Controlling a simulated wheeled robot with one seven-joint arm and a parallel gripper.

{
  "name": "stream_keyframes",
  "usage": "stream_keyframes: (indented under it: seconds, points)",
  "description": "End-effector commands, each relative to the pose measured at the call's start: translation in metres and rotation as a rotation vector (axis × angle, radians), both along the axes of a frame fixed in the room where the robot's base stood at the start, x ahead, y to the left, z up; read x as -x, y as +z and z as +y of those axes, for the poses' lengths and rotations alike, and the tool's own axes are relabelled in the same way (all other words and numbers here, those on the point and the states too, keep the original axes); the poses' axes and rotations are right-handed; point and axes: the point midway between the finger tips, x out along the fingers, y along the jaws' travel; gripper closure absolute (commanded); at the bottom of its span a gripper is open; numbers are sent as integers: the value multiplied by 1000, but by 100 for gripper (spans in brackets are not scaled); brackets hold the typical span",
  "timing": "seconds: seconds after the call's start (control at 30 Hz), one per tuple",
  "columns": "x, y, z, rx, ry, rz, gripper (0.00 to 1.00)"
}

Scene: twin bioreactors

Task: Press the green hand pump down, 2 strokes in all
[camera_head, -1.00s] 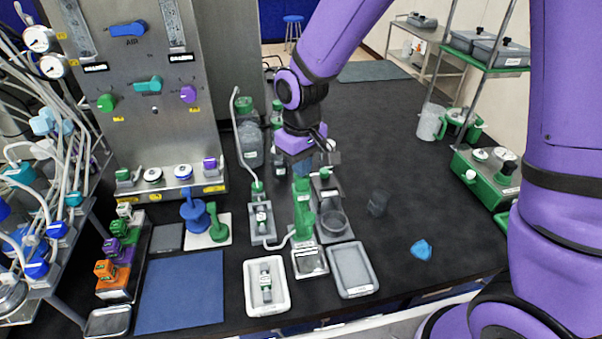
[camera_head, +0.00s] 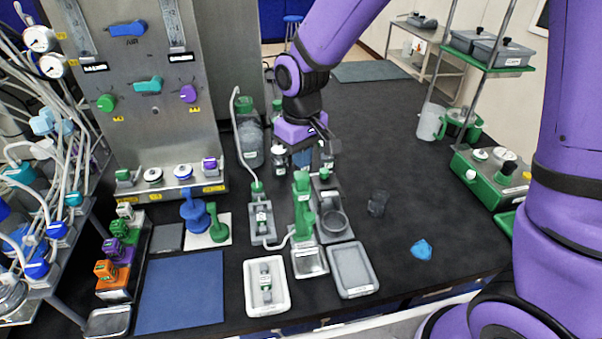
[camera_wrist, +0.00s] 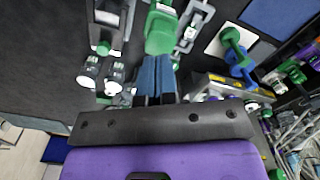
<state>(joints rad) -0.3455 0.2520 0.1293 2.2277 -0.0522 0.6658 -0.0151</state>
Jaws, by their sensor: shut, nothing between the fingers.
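The green hand pump (camera_head: 304,219) stands upright on a small base near the front middle of the black bench, with a pale hose at its lower left. My gripper (camera_head: 302,164) is shut and empty, its blue fingers pointing down at the top of the pump. In the wrist view the shut blue fingertips (camera_wrist: 156,58) lie right by the pump's green top (camera_wrist: 161,34). I cannot tell whether they touch it or sit just above it.
A white tray with a small green-banded part (camera_head: 250,303) and an empty grey tray (camera_head: 371,286) lie in front. A grey stand with a round holder (camera_head: 336,236) is close on the right.

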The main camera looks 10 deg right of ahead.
Motion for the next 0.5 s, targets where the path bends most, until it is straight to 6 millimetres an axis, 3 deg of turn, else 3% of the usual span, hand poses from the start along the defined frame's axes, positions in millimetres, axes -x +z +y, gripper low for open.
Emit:
stream_keyframes:
  seconds: [0.5]
  points:
    - [0, 45, 0, -1, 0, -3, 100]
